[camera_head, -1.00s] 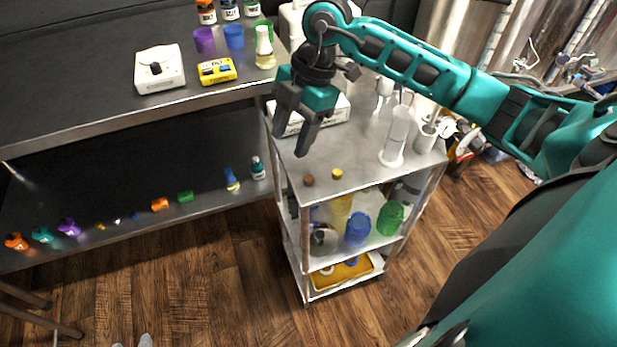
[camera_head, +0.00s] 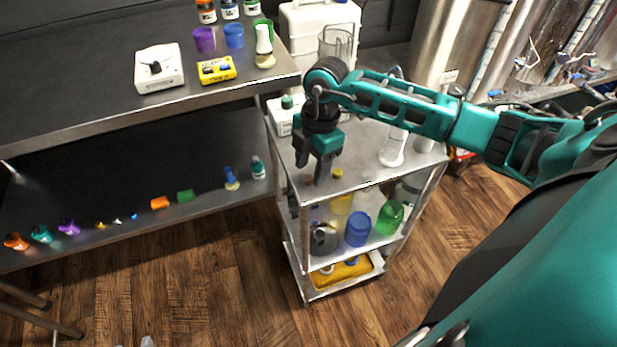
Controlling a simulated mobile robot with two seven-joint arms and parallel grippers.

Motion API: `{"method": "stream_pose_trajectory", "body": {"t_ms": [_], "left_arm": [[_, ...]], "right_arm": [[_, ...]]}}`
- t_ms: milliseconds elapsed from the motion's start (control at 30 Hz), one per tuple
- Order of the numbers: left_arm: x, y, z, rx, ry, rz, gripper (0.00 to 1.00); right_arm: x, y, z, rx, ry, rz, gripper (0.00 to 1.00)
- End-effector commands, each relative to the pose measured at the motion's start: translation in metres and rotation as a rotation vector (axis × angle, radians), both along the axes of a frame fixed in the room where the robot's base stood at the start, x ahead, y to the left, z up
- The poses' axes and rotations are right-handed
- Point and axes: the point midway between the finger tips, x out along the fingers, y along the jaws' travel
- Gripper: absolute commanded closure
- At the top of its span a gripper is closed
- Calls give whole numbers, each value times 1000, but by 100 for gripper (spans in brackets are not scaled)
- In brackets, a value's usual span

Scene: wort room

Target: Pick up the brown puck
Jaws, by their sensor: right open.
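The brown puck (camera_head: 308,180) is a small dark disc near the front left corner of the cart's top shelf (camera_head: 350,178). It is partly hidden by my right gripper (camera_head: 311,172), which is open and points down just above and around it. I cannot tell whether the fingers touch the puck or the shelf. A small yellow puck (camera_head: 338,173) lies just right of the gripper. My left gripper is not in view.
A white device (camera_head: 282,118) and a white cylinder stand (camera_head: 392,155) stand farther back on the cart. Blue (camera_head: 357,230) and green (camera_head: 389,218) containers stand on the shelf below. The steel bench (camera_head: 110,110) is to the left.

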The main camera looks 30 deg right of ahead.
Motion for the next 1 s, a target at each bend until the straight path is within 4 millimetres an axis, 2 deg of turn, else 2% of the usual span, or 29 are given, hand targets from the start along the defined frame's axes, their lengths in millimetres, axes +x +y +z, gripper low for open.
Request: {"method": "stream_pose_trajectory", "body": {"t_ms": [133, 400, 900, 1000], "left_arm": [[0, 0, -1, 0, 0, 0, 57], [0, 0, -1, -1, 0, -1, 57], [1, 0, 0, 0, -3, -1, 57], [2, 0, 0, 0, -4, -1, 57]], "right_arm": [[0, 3, -15, 1, -1, 0, 47], [0, 4, -18, 1, -1, 2, 48], [0, 4, -17, 1, -1, 1, 96], [0, 4, -17, 1, -1, 1, 100]]}}
